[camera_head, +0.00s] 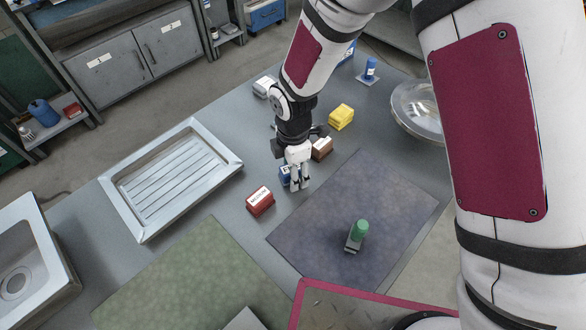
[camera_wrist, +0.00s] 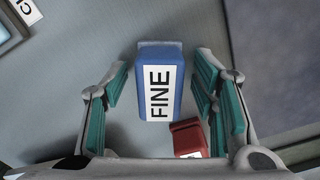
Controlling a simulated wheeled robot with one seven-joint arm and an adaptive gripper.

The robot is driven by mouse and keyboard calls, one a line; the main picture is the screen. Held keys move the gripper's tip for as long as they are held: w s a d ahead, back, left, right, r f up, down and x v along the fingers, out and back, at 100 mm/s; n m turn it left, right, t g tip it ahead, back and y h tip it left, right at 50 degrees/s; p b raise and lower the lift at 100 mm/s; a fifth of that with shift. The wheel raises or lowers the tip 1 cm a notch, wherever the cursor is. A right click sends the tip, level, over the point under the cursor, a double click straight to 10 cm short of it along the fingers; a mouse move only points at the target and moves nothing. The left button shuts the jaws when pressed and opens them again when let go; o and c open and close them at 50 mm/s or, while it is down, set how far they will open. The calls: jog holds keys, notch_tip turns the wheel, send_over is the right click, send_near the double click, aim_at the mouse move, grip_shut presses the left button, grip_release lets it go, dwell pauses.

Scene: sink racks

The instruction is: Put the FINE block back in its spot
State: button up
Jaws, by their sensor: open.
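The FINE block (camera_wrist: 160,85) is blue with a white label reading FINE. In the wrist view it lies between my gripper's two teal-padded fingers, with a gap on each side. My gripper (camera_wrist: 160,100) is open and points down at the block, holding nothing. In the head view the block (camera_head: 285,175) shows partly behind my gripper (camera_head: 299,187), on the grey table. I cannot tell the exact height of the fingertips over the table. No marked spot for the block can be made out.
A red block (camera_head: 260,201) lies close by at front left; a brown block (camera_head: 322,149) and yellow block (camera_head: 341,117) are behind right. A metal tray (camera_head: 130,215) is left. A green-topped tool (camera_head: 359,230) stands on the dark mat (camera_head: 310,240).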

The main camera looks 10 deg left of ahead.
notch_tip(320, 180, up, 12)
jog(key=shift+r+b, duration=0.15)
jog(key=shift+b, duration=0.25)
jog(key=s+d+r+m+t, duration=0.1)
jog(key=d+r+m+t, duration=0.1)
jog(key=d+r+m, duration=1.15)
jog(key=s+d+r+m+t, duration=0.1)
jog(key=s+d+r+m, duration=0.2)
jog(key=s+d+m, duration=0.3)
jog(key=s+d+r+m+t, duration=0.1)
jog(key=s+d+r+m, duration=0.3)
jog(key=d, duration=0.6)
jog(key=shift+s+d+r+m+t, duration=0.15)
jog(key=shift+s+r+m+t, duration=0.2)
jog(key=shift+s+m, duration=1)
jog(key=shift+s+f+n, duration=0.1)
jog(key=shift+s+n, duration=0.3)
